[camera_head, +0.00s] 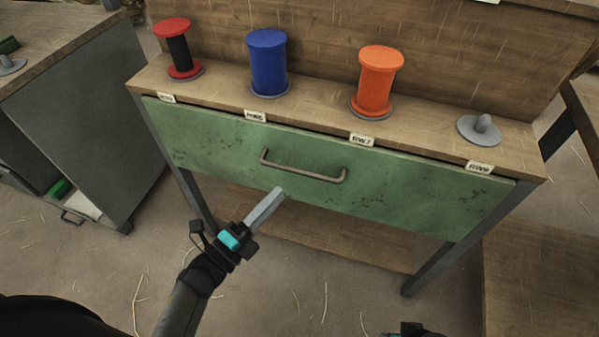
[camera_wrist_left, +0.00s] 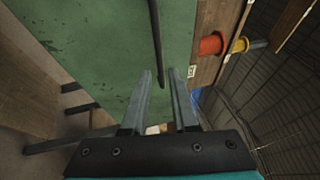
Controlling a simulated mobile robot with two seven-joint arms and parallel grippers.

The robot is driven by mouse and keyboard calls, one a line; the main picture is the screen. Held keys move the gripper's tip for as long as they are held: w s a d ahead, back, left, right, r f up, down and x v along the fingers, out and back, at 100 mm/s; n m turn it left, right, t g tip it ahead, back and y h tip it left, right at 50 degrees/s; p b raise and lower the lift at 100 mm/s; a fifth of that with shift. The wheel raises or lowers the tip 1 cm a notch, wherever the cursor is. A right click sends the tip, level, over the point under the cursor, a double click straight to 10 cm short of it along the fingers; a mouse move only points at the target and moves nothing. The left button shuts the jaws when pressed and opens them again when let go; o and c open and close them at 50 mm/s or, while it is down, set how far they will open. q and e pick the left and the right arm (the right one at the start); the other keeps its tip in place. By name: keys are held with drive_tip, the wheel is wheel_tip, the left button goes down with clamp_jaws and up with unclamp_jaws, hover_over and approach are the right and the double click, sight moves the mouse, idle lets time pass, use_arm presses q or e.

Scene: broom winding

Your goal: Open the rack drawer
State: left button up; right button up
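The rack (camera_head: 143,76) has a wide green drawer (camera_head: 220,150), which is shut, with its front lying under the wooden top. A dark metal bar handle (camera_head: 303,171) runs across the drawer front. My left gripper (camera_head: 277,195) is just below and in front of the handle's left part, not holding it. In the left wrist view the two fingers (camera_wrist_left: 160,98) are apart, with nothing between them. The handle (camera_wrist_left: 156,40) shows beyond the fingertips, near their gap. My right gripper (camera_head: 412,329) barely shows at the bottom edge of the head view; its fingers are hidden.
On the rack top stand a red-and-black spool (camera_head: 179,52), a blue spool (camera_head: 268,64) and an orange spool (camera_head: 376,84). An empty grey spool holder (camera_head: 481,129) is at the right. A grey cabinet (camera_head: 90,120) stands at the left. The floor before the drawer is clear.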

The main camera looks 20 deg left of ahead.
sight(300, 171)
use_arm(q)
drive_tip(key=b+x, duration=0.1)
drive_tip(key=x, duration=0.7)
drive_tip(key=shift+w+d, duration=0.15)
drive_tip(key=shift+w, duration=0.15)
use_arm(e)
drive_tip(key=shift+w+a+r+t, duration=0.15)
drive_tip(key=shift+w+r, duration=0.15)
drive_tip(key=shift+r, duration=0.35)
drive_tip(key=shift+w+d+r+t, duration=0.15)
drive_tip(key=shift+w+r, duration=0.15)
drive_tip(key=shift+r, duration=0.3)
drive_tip(key=shift+a, duration=0.1)
use_arm(q)
clamp_jaws()
